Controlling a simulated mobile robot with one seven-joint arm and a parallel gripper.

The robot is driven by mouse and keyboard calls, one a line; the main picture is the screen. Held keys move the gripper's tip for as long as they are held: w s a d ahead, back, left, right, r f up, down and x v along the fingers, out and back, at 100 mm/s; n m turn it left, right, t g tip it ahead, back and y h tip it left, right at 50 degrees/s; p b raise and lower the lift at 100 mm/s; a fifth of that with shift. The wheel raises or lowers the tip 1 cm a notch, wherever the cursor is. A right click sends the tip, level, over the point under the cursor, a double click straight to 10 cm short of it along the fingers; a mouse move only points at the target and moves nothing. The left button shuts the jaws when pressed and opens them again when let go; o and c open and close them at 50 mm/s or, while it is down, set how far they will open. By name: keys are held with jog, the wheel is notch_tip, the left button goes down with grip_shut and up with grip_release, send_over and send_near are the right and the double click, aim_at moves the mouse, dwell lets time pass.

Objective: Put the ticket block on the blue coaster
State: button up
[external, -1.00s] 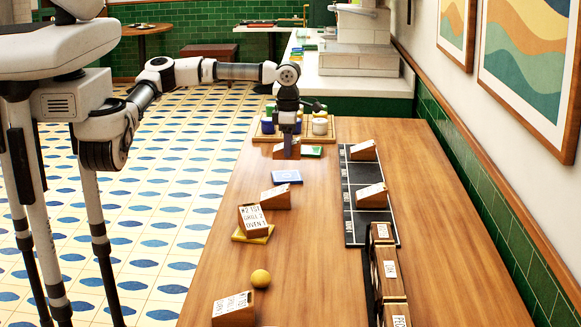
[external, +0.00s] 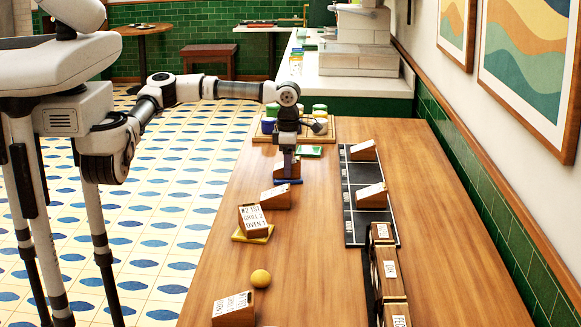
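The ticket block (external: 286,166), a brown wooden block, is in the external view directly under my gripper (external: 286,153). My gripper points down and appears shut on the block; the fingertips are hard to make out. The blue coaster (external: 288,181) lies on the counter beneath the block. Only its edge shows, as the block and gripper cover most of it. I cannot tell whether the block touches the coaster or is slightly above it.
Another ticket block (external: 276,199) stands just in front. One more (external: 253,219) rests on a yellow coaster (external: 253,237). A yellow ball (external: 261,279), a green coaster (external: 309,151), a wooden tray (external: 329,137) with jars, and a black rack (external: 356,222) are also on the counter.

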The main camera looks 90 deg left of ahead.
jog(key=shift+o, duration=0.8)
jog(key=shift+r, duration=0.1)
jog(key=shift+r, duration=0.2)
notch_tip(320, 180, up, 12)
jog(key=b, duration=0.1)
jog(key=shift+b, duration=0.35)
